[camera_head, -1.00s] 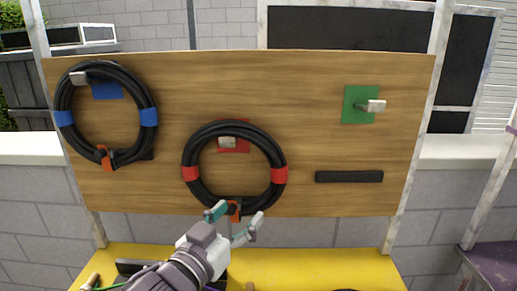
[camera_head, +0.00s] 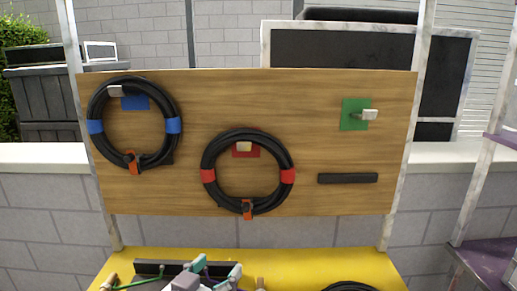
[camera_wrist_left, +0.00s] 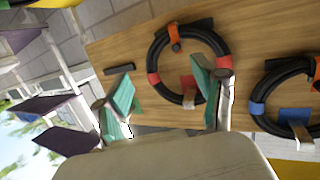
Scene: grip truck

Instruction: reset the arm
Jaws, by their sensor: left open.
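My left gripper (camera_head: 216,270) is at the bottom of the head view, below the wooden board and over the yellow surface. Its teal-tipped fingers stand apart with nothing between them; they also show in the left wrist view (camera_wrist_left: 168,98). A black cable coil with red bands (camera_head: 207,176) hangs on the peg at the red patch. A black coil with blue bands (camera_head: 95,127) hangs on the peg at the blue patch. The green patch (camera_head: 350,116) has a bare peg. My right gripper is not in view.
The wooden board (camera_head: 300,105) stands upright between pale posts. A black bar (camera_head: 348,178) is fixed at its lower right. Part of a dark coil (camera_head: 350,286) lies on the yellow surface (camera_head: 310,262). Purple shelves (camera_head: 485,265) stand at the right.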

